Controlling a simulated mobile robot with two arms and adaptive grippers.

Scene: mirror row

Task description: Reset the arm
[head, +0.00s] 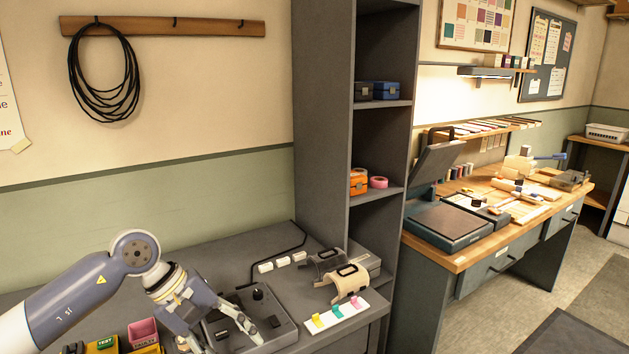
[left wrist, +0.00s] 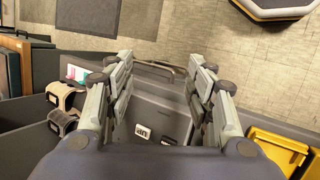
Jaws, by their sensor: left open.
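My left arm (head: 90,285) comes in from the left over the grey bench. My left gripper (head: 225,338) is low over a grey box with black knobs (head: 275,306); I cannot tell if it touches the box. In the left wrist view, the two fingers of my left gripper (left wrist: 162,72) are spread wide with nothing held between them. The grey box's face (left wrist: 168,118), with small black and white parts, shows beyond and between the fingers. My right gripper is in neither view.
A beige cuff (head: 350,284) and a white strip with coloured tabs (head: 337,317) lie right of the box. Yellow and pink bins (head: 143,333) stand left of the gripper. A tall grey shelf (head: 320,120) rises behind.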

